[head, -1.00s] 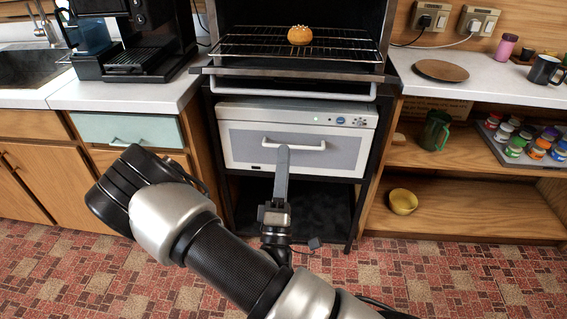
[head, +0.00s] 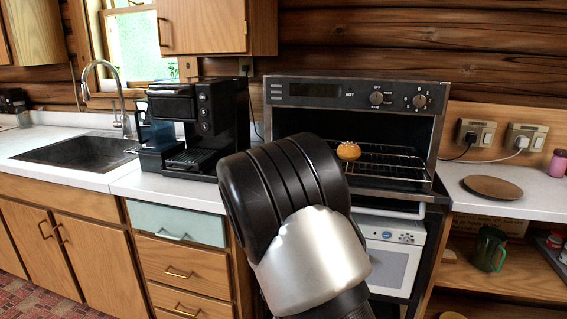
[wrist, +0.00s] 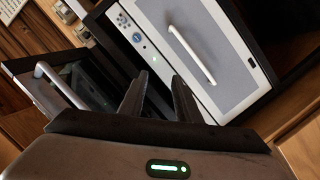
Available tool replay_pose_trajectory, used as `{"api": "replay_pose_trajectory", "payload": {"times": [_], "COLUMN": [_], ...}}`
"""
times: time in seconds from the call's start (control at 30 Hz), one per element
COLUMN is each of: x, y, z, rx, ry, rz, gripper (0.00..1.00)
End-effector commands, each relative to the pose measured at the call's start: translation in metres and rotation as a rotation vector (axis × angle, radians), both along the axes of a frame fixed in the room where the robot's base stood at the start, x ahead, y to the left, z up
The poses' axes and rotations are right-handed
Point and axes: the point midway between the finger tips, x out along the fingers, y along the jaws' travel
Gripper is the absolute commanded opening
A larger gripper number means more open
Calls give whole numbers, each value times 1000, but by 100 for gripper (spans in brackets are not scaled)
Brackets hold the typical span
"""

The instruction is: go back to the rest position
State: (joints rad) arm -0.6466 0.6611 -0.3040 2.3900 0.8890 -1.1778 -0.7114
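My gripper (wrist: 158,78) shows in the wrist view with its two dark fingers apart and nothing between them. Beyond the fingertips is the white lower appliance (wrist: 212,55), its front shut and its handle clear of the fingers. In the head view my bent arm, black and silver, rises in the middle and hides my gripper. Behind the arm, the upper oven (head: 358,92) is open. A round golden bun (head: 348,151) sits on its wire rack (head: 395,162).
A black coffee machine (head: 205,120) stands on the left counter beside the sink (head: 75,152). A wooden round board (head: 492,187) lies on the right counter. A green mug (head: 489,248) stands on the shelf below. Red patterned floor shows at the lower left.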

Motion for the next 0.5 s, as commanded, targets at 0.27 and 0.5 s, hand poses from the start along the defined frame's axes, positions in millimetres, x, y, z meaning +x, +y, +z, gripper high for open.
{"api": "replay_pose_trajectory", "payload": {"times": [0.27,0.5], "x": [-10,-92], "y": [50,65], "z": [52,122], "rx": [644,859], "ry": [213,429], "rz": [140,229], "gripper": [30,30]}}
